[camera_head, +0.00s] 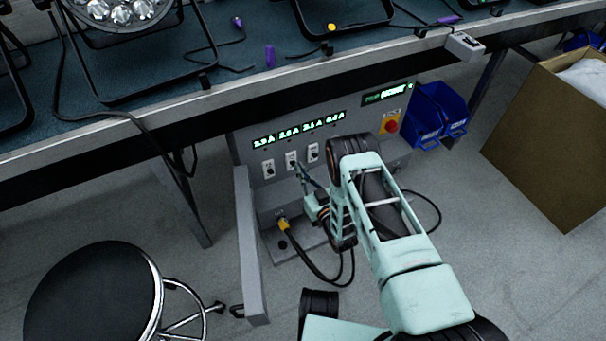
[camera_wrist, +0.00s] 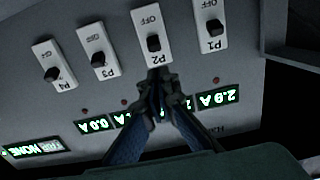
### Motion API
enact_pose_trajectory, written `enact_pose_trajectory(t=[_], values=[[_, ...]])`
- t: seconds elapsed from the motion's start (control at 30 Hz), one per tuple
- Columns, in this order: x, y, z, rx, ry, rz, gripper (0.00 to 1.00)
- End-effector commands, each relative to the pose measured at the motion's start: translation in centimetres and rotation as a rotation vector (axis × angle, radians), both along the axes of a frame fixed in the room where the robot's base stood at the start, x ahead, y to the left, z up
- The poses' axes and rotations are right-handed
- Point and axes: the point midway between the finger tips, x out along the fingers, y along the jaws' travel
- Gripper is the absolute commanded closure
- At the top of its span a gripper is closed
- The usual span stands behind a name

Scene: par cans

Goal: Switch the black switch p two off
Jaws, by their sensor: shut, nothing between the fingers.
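The black switch P2 (camera_wrist: 153,43) sits on a white plate marked P2 and OFF, upside down in the wrist view. In the head view its plate (camera_head: 291,160) is second from the left in the row. My gripper (camera_wrist: 159,76) is shut and empty, its tips at the P2-label end of the plate, close to the switch. I cannot tell whether they touch. In the head view my gripper (camera_head: 302,173) is just in front of the panel, beside the P2 plate. A lit green readout stands by the switch, partly hidden by my fingers in the wrist view.
Neighbouring switches P1 (camera_wrist: 213,27) and P3 (camera_wrist: 98,59) flank P2, with P4 (camera_wrist: 53,74) beyond. A red stop button (camera_head: 391,126), blue bins (camera_head: 436,115) and a cardboard box (camera_head: 548,145) are to the right. The workbench overhangs above; a stool (camera_head: 92,295) stands left.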

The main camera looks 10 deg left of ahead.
Motion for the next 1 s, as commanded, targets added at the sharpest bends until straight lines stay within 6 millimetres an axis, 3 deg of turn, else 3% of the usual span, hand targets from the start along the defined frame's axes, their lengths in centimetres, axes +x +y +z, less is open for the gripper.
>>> enact_pose_trajectory(t=[0.87, 1.0], values=[[3.5, 2.7, 0.0, 0.0, -0.002, 0.0, 1.0], [3.5, 2.7, -0.7, -0.001, 0.001, 0.0, 1.0]])
